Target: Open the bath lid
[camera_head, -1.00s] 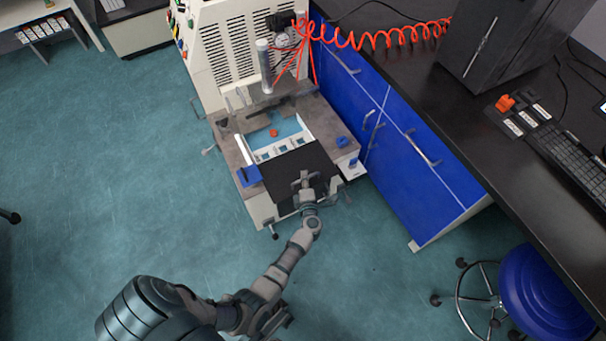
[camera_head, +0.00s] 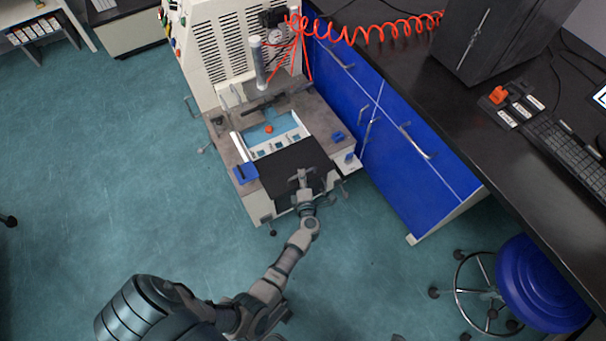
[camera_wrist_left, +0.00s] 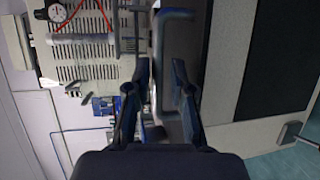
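The bath lid, a black panel (camera_head: 285,172), lies over the front part of the bench-top bath. Behind it, the bath's blue interior (camera_head: 283,126) is uncovered, with a small orange piece (camera_head: 268,129) in it. My left gripper (camera_head: 303,176) is at the front of the black panel. In the left wrist view, a pale bar handle (camera_wrist_left: 159,65) runs between the two spread fingers of my left gripper (camera_wrist_left: 160,80). The fingers appear apart, with a gap beside the handle; whether either touches it is unclear. The black panel (camera_wrist_left: 280,60) is also there on the right. My right gripper is out of view.
The white machine housing (camera_head: 225,50) stands behind the bath. Blue cabinets (camera_head: 415,165) under a dark bench are close on the right, and a blue stool (camera_head: 540,285) is at lower right. Open floor (camera_head: 110,190) is to the left.

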